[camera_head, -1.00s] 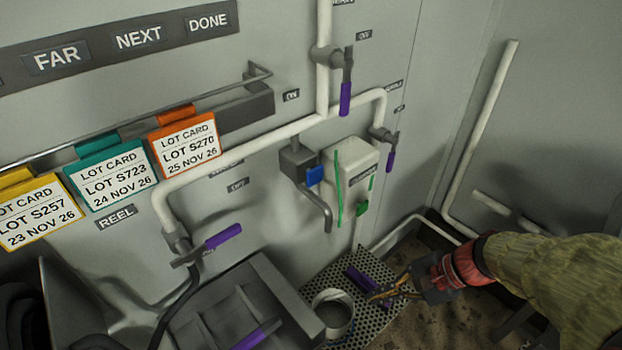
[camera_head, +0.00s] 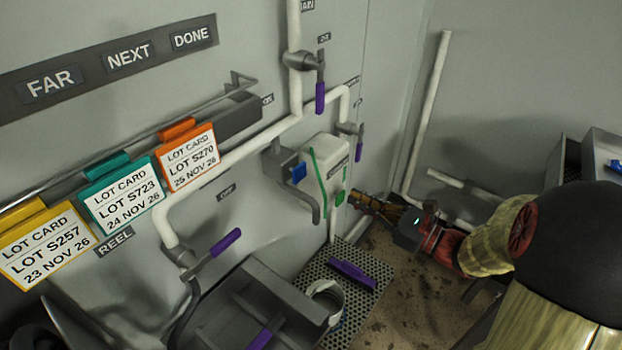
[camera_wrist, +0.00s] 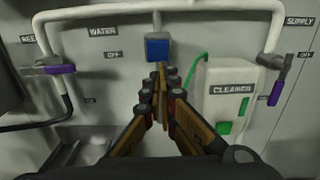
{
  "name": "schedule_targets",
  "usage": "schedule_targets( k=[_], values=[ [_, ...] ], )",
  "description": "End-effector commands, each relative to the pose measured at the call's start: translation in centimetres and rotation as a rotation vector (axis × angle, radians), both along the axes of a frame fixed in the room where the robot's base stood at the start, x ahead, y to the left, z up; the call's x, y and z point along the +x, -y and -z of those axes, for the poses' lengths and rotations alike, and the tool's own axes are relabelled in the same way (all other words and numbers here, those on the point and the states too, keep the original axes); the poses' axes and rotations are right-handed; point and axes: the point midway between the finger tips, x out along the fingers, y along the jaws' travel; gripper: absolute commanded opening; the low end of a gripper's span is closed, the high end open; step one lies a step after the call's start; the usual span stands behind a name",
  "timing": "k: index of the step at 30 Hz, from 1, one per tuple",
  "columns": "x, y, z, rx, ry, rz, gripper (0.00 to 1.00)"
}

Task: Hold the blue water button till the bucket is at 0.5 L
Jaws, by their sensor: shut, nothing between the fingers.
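The blue water button (camera_head: 299,173) is on a dark grey tap block on the wall, with a bent spout (camera_head: 314,208) below it. I cannot tell whether the fingertips touch anything. The bucket (camera_head: 327,296) stands on the perforated grate below the spout, partly hidden by a grey tray. Its water level cannot be read.
The white cleaner box (camera_head: 325,165) with green parts is right of the button. White pipes and purple-handled valves (camera_head: 225,242) surround it. A purple-handled thing (camera_head: 352,273) lies on the grate (camera_head: 368,292). Lot cards (camera_head: 122,197) hang at left.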

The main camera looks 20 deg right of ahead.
Motion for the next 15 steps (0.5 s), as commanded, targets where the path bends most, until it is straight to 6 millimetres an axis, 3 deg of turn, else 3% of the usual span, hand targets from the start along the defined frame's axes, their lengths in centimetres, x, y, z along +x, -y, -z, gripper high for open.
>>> schedule_targets(
  k=[8, 15],
  values=[
    [0.3, -0.3, 0.0, -0.002, 0.000, -0.003, 0.00],
    [2.7, -2.2, 0.1, -0.003, 0.000, -0.006, 0.00]
  ],
)
